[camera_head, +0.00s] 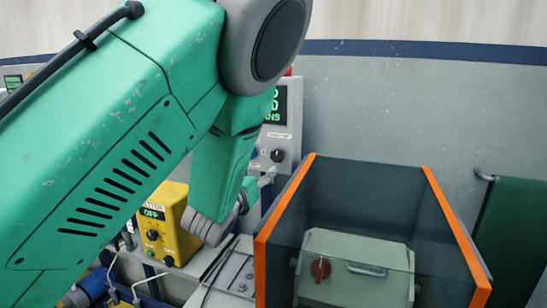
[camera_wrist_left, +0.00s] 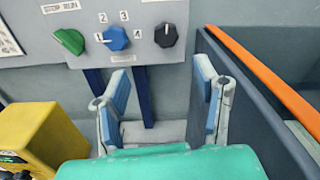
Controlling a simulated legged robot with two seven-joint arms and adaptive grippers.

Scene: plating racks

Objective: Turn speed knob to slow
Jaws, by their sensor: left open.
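A grey control panel (camera_wrist_left: 140,68) fills the top of the left wrist view. It carries a green knob (camera_wrist_left: 70,41), a blue knob (camera_wrist_left: 115,38) with numbers around it, and a black knob (camera_wrist_left: 165,35) at the right. No readable label shows which one is the speed knob. In the head view a black knob (camera_head: 277,155) shows on the panel under a lit display. My left gripper (camera_wrist_left: 162,78) is open and empty, its fingers below the blue and black knobs, apart from them. In the head view my left arm hides most of the panel. My right gripper is not in view.
An orange-edged, dark-walled bin (camera_head: 365,180) stands right of the panel, with a pale box (camera_head: 350,245) bearing a red knob inside. A yellow box (camera_head: 170,225) reading OFF stands left. It also shows in the left wrist view (camera_wrist_left: 40,130). A green curtain-like sheet (camera_head: 515,235) hangs far right.

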